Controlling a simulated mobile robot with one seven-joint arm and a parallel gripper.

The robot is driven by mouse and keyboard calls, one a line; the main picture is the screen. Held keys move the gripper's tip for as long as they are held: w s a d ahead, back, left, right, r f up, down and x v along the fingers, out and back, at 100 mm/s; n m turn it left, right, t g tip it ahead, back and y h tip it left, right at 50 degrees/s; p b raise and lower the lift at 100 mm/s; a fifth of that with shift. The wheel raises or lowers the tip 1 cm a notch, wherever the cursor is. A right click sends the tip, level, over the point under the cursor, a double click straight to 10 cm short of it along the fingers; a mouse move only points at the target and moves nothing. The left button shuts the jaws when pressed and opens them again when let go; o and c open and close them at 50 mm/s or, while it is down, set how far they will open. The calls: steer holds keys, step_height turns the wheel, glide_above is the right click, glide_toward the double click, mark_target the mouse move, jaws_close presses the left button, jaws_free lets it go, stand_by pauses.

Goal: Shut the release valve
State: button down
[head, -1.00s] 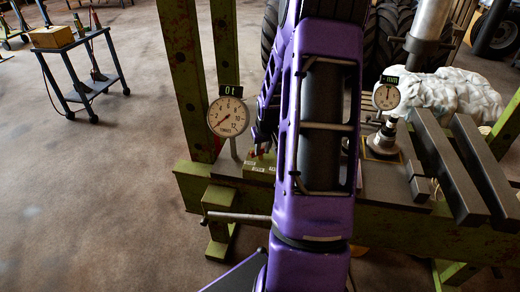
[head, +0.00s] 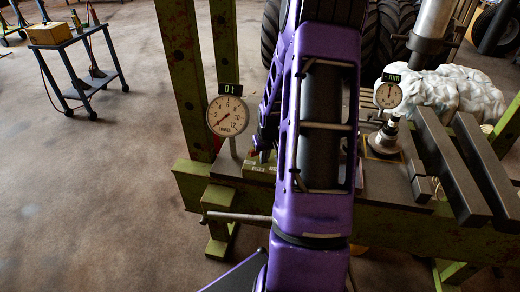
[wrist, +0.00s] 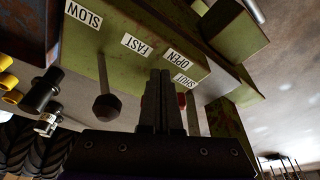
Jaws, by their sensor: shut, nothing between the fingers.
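In the wrist view a green valve block (wrist: 115,45) carries the labels SLOW, FAST, OPEN and SHUT. The release valve's red knob (wrist: 181,100) shows only in part beside my fingers, near the OPEN and SHUT labels. My gripper (wrist: 160,75) is shut and empty, its fingertips close to the block below the OPEN label. It hides most of the red knob, so I cannot tell whether they touch or which way the valve is set. A lever with a dark knob (wrist: 106,107) stands to the left. In the head view the block (head: 259,166) shows beside my purple arm.
A dial gauge (head: 228,116) reading 0t stands left of my arm. A mm gauge (head: 387,95) stands to the right, near dark steel bars (head: 455,170). Green press posts (head: 182,80) rise behind. The floor at left is open, with a trolley (head: 80,75) farther back.

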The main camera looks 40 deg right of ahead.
steer(key=shift+a, duration=0.1)
steer(key=shift+w+a, duration=0.25)
steer(key=shift+a, duration=0.1)
steer(key=shift+w+a, duration=0.1)
steer(key=shift+w+a+b, duration=0.25)
steer(key=shift+a+b, duration=0.05)
steer(key=shift+w, duration=0.1)
stand_by(0.4)
